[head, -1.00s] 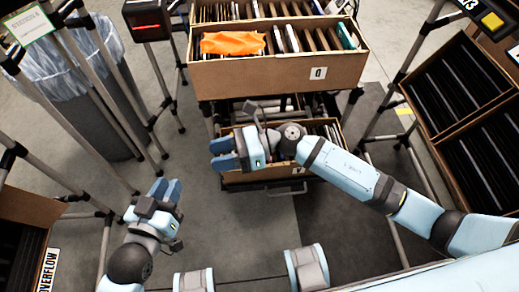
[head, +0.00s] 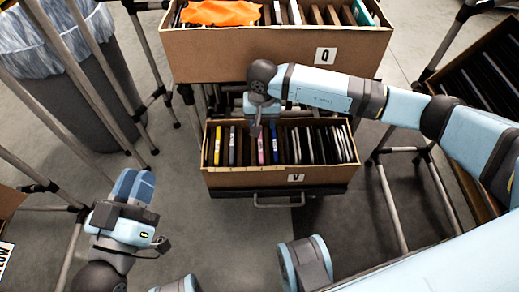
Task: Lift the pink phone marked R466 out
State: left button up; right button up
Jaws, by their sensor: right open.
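A narrow pink phone (head: 260,150) stands on edge among a row of phones in the lower carton (head: 240,178), marked V. Its R466 mark is too small to read. My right gripper (head: 256,130) is open and points down just above the row, close to the pink phone's upper end; its wrist and body hide part of the fingers. My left gripper (head: 134,186) is off to the left above the floor, empty, well apart from the carton. Its two blue fingers lie close together in this view, and I cannot tell whether there is a gap.
The upper carton (head: 300,56), marked Q, overhangs behind my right wrist, with an orange cloth (head: 220,12) on it. A lined bin (head: 95,100) stands at left. Floor between my arms is clear.

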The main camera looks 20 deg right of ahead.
aim_at(260, 142)
notch_tip(260, 142, down, 6)
jog(key=shift+f+b, duration=0.1)
jog(key=shift+b, duration=0.6)
jog(key=f, duration=0.1)
jog(key=f+b, duration=0.1)
jog(key=f, duration=0.1)
jog(key=f+b, duration=0.1)
jog(key=f, duration=0.1)
jog(key=shift+w+a, duration=0.1)
jog(key=shift+w, duration=0.15)
pick_arm(q)
notch_tip(260, 142, down, 6)
jog(key=g, duration=0.2)
jog(key=shift+w+d+m+g, duration=0.15)
jog(key=shift+d+m+g, duration=0.1)
jog(key=shift+m+g, duration=0.05)
jog(key=shift+f, duration=0.1)
pick_arm(e)
grip_shut()
